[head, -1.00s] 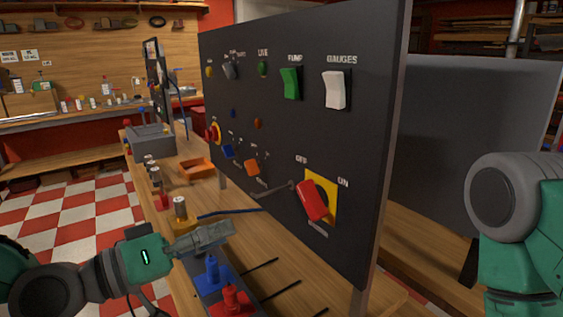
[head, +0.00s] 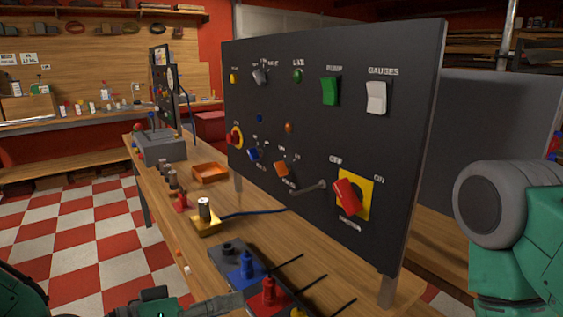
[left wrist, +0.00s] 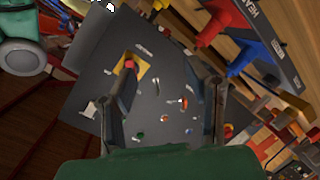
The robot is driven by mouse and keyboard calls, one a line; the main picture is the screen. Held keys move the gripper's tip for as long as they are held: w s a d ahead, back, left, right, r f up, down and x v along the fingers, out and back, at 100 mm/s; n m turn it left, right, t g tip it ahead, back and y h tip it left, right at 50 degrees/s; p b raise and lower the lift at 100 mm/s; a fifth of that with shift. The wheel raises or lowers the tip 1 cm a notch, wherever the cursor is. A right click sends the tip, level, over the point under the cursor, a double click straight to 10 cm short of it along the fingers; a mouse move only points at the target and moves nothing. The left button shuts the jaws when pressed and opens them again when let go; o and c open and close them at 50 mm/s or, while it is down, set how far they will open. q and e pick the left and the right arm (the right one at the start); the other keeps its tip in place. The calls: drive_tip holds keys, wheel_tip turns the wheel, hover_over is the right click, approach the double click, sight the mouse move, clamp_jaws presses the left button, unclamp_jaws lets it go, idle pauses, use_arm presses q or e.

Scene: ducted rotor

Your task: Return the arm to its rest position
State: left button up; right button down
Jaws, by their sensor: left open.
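My left gripper (head: 228,303) shows at the bottom edge of the head view, low beside the block of coloured plugs (head: 240,272). Most of its arm is cut off by the frame. In the left wrist view the two fingers (left wrist: 166,85) stand apart with nothing between them. Beyond them is the black switch panel (left wrist: 160,60), which stands upright on the bench in the head view (head: 310,130). Its red lever (head: 346,196) sits on a yellow plate between OFF and ON. My right gripper is out of view.
The wooden bench (head: 225,185) carries an orange tray (head: 210,172), a yellow-based post (head: 205,222) with a blue cable, and a grey box (head: 160,146). Thin black rods stick out from the plug block. Checkered floor (head: 70,230) lies open at the left.

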use_arm(q)
drive_tip(key=s+a+f+g+y, duration=0.25)
drive_tip(key=s+f, duration=0.35)
drive_tip(key=f, duration=0.4)
drive_tip(key=s+a+f+g+y, duration=0.1)
drive_tip(key=s+f+g+y, duration=0.3)
drive_tip(key=f, duration=0.6)
drive_tip(key=s+a+f+g+y, duration=0.1)
drive_tip(key=s+a+f+y, duration=0.2)
drive_tip(key=a, duration=0.4)
drive_tip(key=s+a+f+y, duration=0.3)
drive_tip(key=s+a+f, duration=0.3)
drive_tip(key=s+a, duration=0.2)
drive_tip(key=shift+s+a+g, duration=0.2)
drive_tip(key=shift+s+g, duration=0.1)
drive_tip(key=shift+g, duration=0.05)
drive_tip(key=shift+d+r, duration=0.1)
drive_tip(key=shift+d, duration=0.1)
drive_tip(key=shift+a, duration=0.15)
